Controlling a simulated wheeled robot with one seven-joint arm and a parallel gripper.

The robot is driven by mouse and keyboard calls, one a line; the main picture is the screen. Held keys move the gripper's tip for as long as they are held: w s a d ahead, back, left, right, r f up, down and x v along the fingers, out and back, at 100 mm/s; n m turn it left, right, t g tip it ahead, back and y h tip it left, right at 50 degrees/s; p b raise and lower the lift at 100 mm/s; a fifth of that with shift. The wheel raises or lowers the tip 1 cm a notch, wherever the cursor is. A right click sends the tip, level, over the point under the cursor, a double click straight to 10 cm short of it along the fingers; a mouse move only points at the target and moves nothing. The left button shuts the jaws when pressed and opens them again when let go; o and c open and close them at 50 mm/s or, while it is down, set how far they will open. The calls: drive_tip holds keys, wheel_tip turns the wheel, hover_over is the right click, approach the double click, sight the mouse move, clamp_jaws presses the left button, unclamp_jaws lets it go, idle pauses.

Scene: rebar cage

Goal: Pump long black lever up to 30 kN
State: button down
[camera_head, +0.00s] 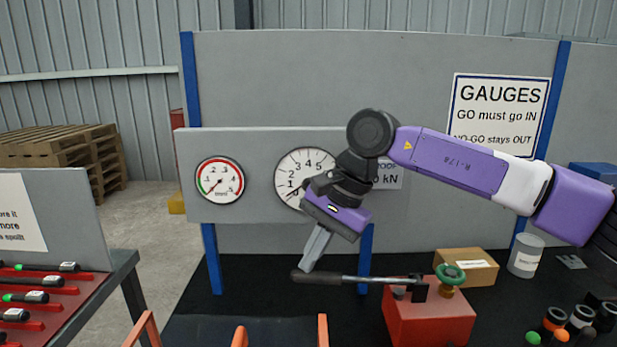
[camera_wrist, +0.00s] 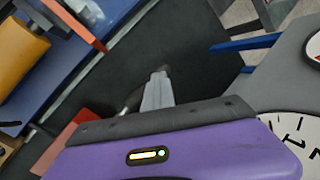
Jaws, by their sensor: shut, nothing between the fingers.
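The long black lever (camera_head: 322,277) lies nearly level, its dark grip to the left and its metal rod running right to the red pump body (camera_head: 428,318). A green round knob (camera_head: 450,272) sits on the pump. My gripper (camera_head: 307,267) is shut and empty, pointing down, with its fingertips right at the lever's grip end; I cannot tell whether they touch. In the wrist view my fingers (camera_wrist: 160,75) are together and part of the lever (camera_wrist: 132,102) shows beside them. The larger dial (camera_head: 297,168) has its needle near the low end; my wrist hides its right part.
A smaller red-and-green gauge (camera_head: 219,182) is on the same grey panel. A cardboard box (camera_head: 466,262), a white can (camera_head: 526,256) and several capped cylinders (camera_head: 580,318) are on the right. A red rack with tools (camera_head: 60,288) stands left. The black bench is clear left of the pump.

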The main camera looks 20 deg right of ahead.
drive_tip(key=w+a+p+v, duration=0.1)
drive_tip(key=p+v, duration=0.3)
drive_tip(key=v, duration=0.4)
drive_tip(key=shift+s+r, duration=0.3)
drive_tip(key=shift+s, duration=0.05)
idle(0.7)
drive_tip(key=shift+b+x, duration=0.3)
drive_tip(key=shift+x, duration=0.45)
drive_tip(key=shift+w+a+f+b, duration=0.15)
drive_tip(key=shift+a+f+b, duration=0.2)
drive_tip(key=shift+f, duration=0.25)
drive_tip(key=shift+a+f+b, duration=0.15)
drive_tip(key=shift+f+b, duration=0.25)
drive_tip(key=shift+f, duration=0.35)
